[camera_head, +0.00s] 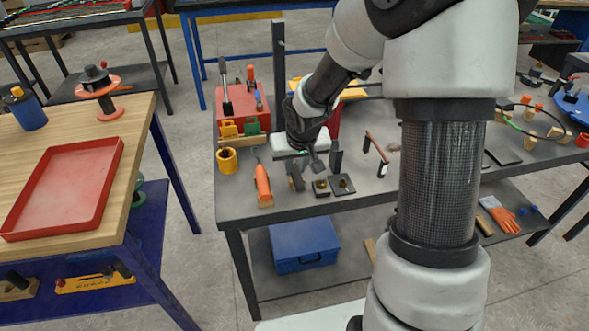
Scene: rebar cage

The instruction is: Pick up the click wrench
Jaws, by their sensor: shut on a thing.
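Small dark blocks (321,187) lie just in front. A red box (243,105) with upright tools stands behind.

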